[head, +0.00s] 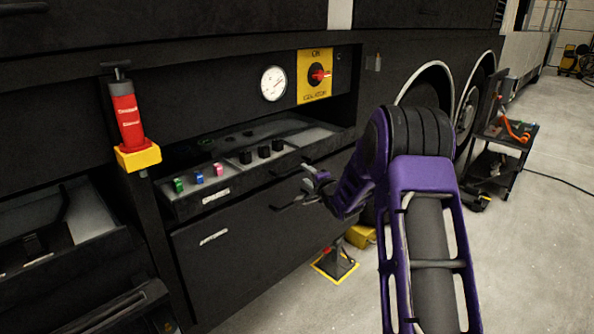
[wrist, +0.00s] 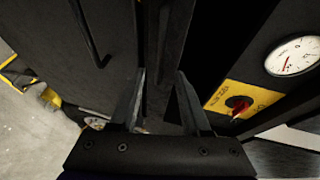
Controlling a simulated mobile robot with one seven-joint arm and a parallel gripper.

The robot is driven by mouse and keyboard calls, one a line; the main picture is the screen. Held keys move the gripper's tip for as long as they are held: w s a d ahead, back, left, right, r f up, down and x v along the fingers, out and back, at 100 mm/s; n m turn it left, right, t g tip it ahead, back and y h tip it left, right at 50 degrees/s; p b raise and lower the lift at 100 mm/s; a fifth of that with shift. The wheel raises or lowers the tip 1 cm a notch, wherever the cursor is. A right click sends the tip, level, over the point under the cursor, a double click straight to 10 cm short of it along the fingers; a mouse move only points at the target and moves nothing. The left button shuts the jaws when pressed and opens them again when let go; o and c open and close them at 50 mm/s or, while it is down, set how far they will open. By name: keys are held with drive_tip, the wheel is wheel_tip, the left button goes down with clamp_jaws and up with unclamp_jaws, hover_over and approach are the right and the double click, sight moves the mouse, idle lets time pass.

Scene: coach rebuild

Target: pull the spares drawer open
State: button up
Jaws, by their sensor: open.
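A wide dark drawer front (head: 250,243) with a pale label sits low in the coach's side. Its dark bar handle (head: 286,206) is at its upper right, and a bar handle also shows in the wrist view (wrist: 88,35). I cannot read the labels to tell which drawer is the spares drawer. Above it is a shallow tray-like drawer (head: 216,203) with a label on its front. My gripper (head: 309,178) is open, above and right of the bar handle and apart from it. In the wrist view, the fingers (wrist: 160,85) point at a dark upright strip, with nothing visibly held.
Green, blue and pink pieces and black blocks sit on the shallow drawer. A gauge (head: 273,83) and a yellow panel with a red switch (head: 318,76) are above. A red cylinder (head: 127,118) stands left. A yellow-edged stand (head: 334,265) is on the floor; open floor lies right.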

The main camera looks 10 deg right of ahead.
sight(297, 168)
drive_tip(key=x, duration=0.8)
drive_tip(key=shift+w+b, duration=0.3)
clamp_jaws()
idle(1.1)
